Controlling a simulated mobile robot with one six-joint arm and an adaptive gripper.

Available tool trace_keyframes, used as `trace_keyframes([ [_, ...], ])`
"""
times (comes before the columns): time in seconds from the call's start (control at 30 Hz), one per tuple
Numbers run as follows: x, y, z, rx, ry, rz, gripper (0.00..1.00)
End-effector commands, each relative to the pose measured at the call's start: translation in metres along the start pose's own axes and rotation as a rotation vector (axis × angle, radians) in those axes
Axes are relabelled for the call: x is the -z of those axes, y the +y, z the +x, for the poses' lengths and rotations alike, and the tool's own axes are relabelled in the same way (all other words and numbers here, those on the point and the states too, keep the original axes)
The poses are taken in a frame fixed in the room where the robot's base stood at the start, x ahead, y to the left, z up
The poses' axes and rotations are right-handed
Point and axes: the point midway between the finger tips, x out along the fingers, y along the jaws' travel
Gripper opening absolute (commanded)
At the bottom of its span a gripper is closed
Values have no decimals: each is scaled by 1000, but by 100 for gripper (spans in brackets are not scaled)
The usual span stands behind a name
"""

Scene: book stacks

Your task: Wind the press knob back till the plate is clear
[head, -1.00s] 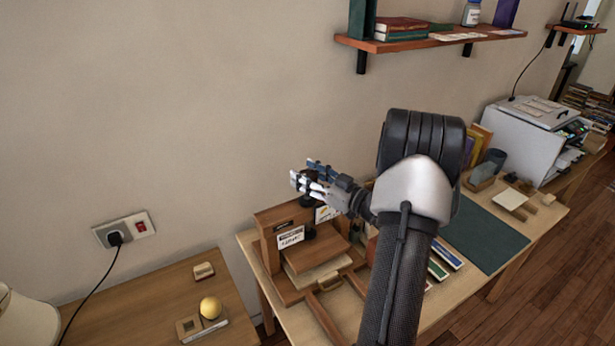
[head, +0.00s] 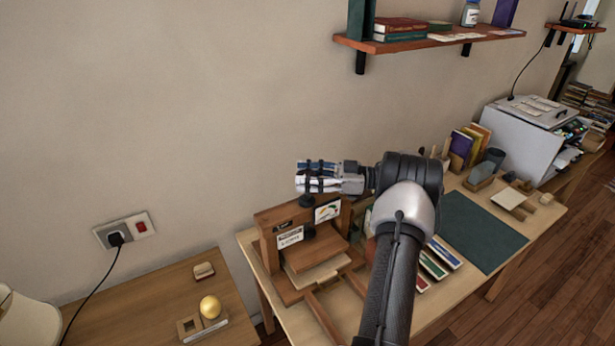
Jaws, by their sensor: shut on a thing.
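The wooden press (head: 272,262) stands at the left end of the workbench, with a label and a small picture card on its frame. Its dark knob (head: 306,202) shows at the top of the frame, just under my gripper (head: 312,178). My gripper points left with its fingers shut around the top of the knob; the fingers hide most of the grip. The press plate (head: 318,254) is a brown board under a dark screw foot. Pale sheets (head: 320,272) show below the plate's front edge; I cannot tell whether there is a gap between them.
Blue, green and red books (head: 432,264) lie right of my arm, beside a dark green mat (head: 482,232). A white printer (head: 525,138) stands farther right. A shelf (head: 430,40) hangs above.

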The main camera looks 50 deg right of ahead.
Motion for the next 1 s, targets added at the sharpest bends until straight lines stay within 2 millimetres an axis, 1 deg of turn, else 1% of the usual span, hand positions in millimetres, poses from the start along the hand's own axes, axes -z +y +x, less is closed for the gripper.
trace_keyframes([
  [0.03, -8, -2, 1, 8, -9, 12, 23],
  [0.47, -8, -2, 2, 18, -7, 15, 22],
  [0.5, -8, -2, 2, 18, -8, 15, 49],
  [0.73, -5, -2, 1, 17, -5, 9, 64],
  [1.0, -3, -1, 1, 16, -3, 5, 64],
])
